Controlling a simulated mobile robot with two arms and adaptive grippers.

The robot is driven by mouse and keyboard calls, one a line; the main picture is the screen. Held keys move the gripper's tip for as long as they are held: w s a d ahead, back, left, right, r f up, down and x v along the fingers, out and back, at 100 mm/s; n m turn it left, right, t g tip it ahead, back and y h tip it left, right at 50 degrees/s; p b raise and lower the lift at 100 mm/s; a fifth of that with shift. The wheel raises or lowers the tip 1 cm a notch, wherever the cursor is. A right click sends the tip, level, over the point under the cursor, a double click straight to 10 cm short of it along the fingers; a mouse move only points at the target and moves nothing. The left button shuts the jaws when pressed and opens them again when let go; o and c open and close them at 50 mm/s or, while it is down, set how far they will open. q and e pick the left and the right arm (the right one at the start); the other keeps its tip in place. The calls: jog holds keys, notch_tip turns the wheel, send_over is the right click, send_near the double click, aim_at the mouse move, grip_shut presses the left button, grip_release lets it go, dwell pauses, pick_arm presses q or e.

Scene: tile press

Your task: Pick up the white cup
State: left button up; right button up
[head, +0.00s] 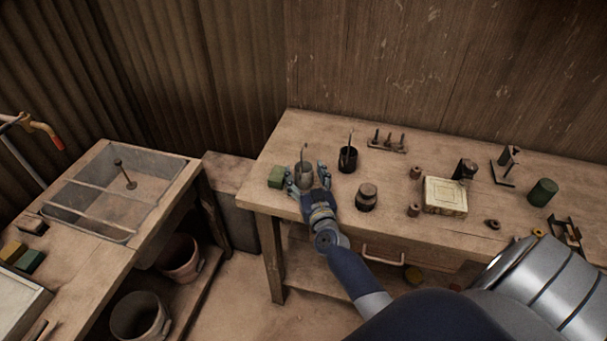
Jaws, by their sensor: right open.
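A small pale grey-white cup (304,173) with a thin tool standing in it is near the left end of the wooden workbench (390,215). It looks like the white cup. My right gripper (306,183) is open, with one finger on each side of the cup. I cannot tell whether the fingers touch it. The lower front of the cup is partly hidden by the gripper. My left gripper is not in view.
A tile (445,196) lies further right. A lower table (84,268) with a glass-like tray stands at left.

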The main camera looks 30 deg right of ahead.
jog(key=shift+s+a+r, duration=0.1)
jog(key=c, duration=1.2)
